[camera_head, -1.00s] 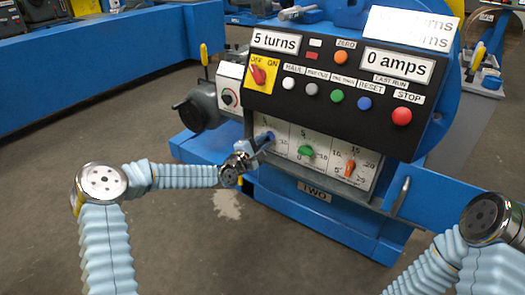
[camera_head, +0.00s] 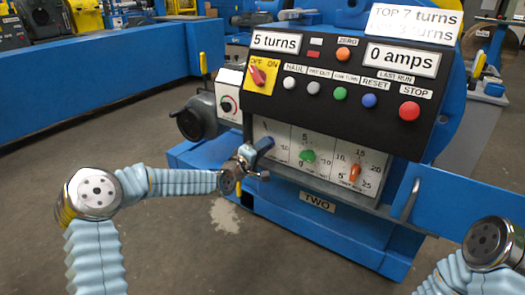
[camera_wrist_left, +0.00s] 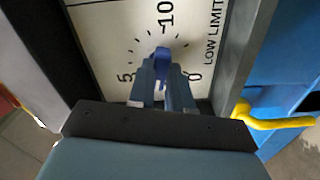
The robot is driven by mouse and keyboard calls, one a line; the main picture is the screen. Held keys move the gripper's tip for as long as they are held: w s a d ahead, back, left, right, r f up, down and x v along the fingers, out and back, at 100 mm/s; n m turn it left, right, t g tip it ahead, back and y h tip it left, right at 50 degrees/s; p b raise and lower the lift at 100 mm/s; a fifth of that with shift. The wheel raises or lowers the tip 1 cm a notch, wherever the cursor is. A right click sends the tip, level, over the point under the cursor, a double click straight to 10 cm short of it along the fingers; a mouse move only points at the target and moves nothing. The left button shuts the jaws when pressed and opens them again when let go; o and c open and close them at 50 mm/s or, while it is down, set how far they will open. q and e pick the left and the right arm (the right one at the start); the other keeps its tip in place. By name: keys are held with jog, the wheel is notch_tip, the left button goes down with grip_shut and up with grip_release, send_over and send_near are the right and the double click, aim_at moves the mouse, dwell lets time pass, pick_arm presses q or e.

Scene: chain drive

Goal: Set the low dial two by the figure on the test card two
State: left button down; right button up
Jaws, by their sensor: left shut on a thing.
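The low dial two is a blue knob (camera_wrist_left: 161,57) on a white scale plate (camera_wrist_left: 115,40) marked 0, 5, 10 and LOW LIMIT in the left wrist view. My left gripper (camera_wrist_left: 162,80) is shut on this knob, one finger on each side. In the head view my left gripper (camera_head: 257,150) covers most of the dial; I cannot tell its exact setting. The test card (camera_head: 415,22) on top of the machine reads TOP 7 turns. Its lower line is partly washed out by glare and seems to read 3 turns. My right gripper is out of the picture.
Right of the held knob are a green dial (camera_head: 308,156) and an orange dial (camera_head: 355,173). Above are the 5 turns display (camera_head: 276,42), the 0 amps display (camera_head: 402,59), a row of buttons and a red-yellow switch (camera_head: 259,74). A TWO plate (camera_head: 317,202) is below.

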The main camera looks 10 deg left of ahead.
pick_arm(q)
jog(key=shift+f, duration=0.15)
jog(key=c, duration=1)
grip_release()
jog(key=shift+c, duration=0.2)
jog(key=p+v, duration=0.2)
jog(key=v, duration=1.1)
jog(key=shift+s, duration=0.45)
jog(key=shift+w, duration=0.1)
